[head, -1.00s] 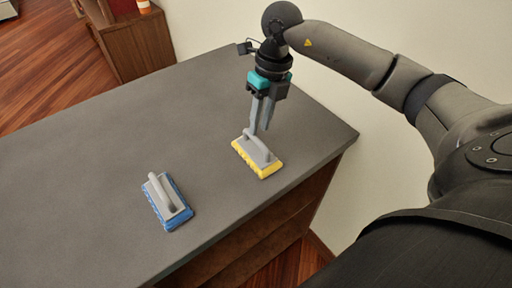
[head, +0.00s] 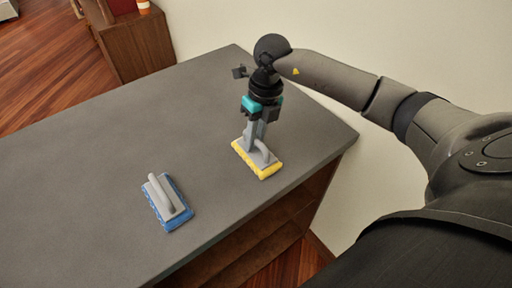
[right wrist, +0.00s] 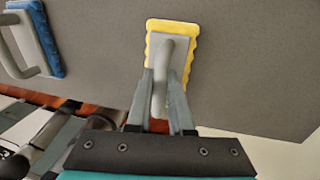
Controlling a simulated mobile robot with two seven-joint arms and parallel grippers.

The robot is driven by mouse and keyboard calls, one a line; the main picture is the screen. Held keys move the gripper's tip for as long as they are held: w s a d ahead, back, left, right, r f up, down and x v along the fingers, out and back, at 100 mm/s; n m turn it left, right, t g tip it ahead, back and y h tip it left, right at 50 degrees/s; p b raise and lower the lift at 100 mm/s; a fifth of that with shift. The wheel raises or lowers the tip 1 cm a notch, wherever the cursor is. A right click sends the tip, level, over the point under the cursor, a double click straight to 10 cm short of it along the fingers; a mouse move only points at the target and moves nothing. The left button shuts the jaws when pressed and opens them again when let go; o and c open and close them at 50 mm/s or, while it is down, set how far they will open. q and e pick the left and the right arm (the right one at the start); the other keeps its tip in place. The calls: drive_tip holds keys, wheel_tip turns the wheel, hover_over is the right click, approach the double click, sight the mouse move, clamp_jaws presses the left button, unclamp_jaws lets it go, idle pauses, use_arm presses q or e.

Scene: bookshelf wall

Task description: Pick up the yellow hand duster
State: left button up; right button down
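The yellow hand duster (head: 267,171) lies flat near the right edge of the grey counter, yellow pad down, with a grey plate and grey handle on top. In the right wrist view the duster (right wrist: 152,26) is at top centre. My right gripper (head: 251,150) points down at its handle. In the right wrist view the gripper's two fingers (right wrist: 161,85) are apart, one on each side of the handle (right wrist: 160,80). I see no clear grip on it. My left gripper is not in view.
A blue hand duster (head: 178,219) lies on the counter (head: 90,170) to the left of the yellow one. The counter's front edge and right corner are close to the yellow duster. A wooden cabinet (head: 145,50) stands behind. The counter's left part is clear.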

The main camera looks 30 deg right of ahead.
drive_tip(key=shift+r, duration=0.1)
idle(0.5)
wheel_tip(320, 180, up, 20)
drive_tip(key=p, duration=0.1)
drive_tip(key=shift+p, duration=0.35)
drive_tip(key=c, duration=1.4)
unclamp_jaws()
clamp_jaws()
